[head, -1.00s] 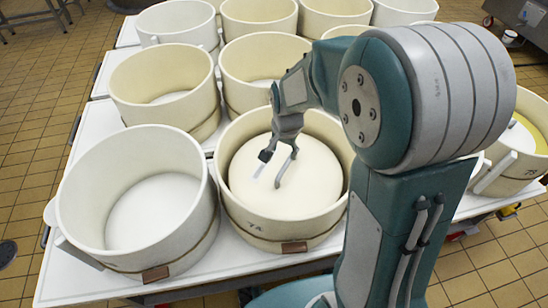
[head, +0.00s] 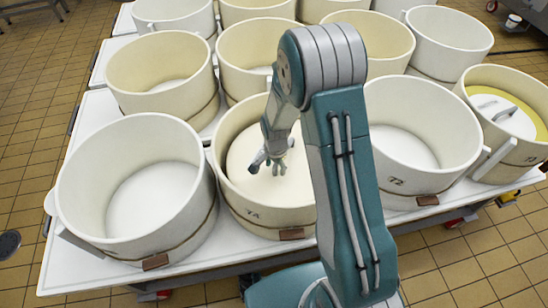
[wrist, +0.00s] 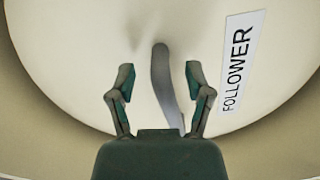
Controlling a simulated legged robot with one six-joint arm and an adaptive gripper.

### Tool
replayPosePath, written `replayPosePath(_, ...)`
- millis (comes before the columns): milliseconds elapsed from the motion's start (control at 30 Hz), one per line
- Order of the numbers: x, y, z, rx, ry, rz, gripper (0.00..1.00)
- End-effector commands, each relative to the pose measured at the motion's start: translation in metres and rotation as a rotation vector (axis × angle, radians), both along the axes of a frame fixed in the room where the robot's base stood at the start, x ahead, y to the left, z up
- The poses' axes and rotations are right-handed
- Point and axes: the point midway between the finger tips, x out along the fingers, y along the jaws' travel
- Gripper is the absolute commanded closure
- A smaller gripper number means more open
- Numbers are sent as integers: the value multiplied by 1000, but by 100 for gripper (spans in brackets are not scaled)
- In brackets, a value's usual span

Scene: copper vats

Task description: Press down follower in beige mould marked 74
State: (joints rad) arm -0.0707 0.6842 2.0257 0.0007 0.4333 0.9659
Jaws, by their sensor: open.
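The beige mould marked 74 (head: 275,217) stands in the front row on the white table, partly hidden by my arm. The follower (head: 243,160) is a pale round disc lying inside it, below the rim. In the wrist view the follower (wrist: 85,45) fills most of the picture, with a "FOLLOWER" label (wrist: 240,65) at right. My gripper (head: 268,168) is over the follower, inside the mould's opening as seen. In the wrist view my gripper (wrist: 160,77) has its fingers apart. Contact with the disc is unclear.
An empty mould (head: 135,240) stands close at left and mould 72 (head: 400,190) at right. Mould 73 (head: 510,160) is at far right. More moulds stand behind on the white table (head: 85,275). Tiled floor lies around it.

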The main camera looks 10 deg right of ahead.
Motion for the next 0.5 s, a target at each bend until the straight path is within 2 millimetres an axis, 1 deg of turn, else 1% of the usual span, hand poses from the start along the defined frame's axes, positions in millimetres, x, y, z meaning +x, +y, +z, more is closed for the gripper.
replayPosePath(33, 0, 1, -7, 0, 2, 0, 35)
replayPosePath(100, 0, 1, -14, -2, 1, 0, 35)
replayPosePath(200, 0, 1, -20, -1, 0, 0, 35)
replayPosePath(500, 0, 1, -22, -2, -1, 1, 35)
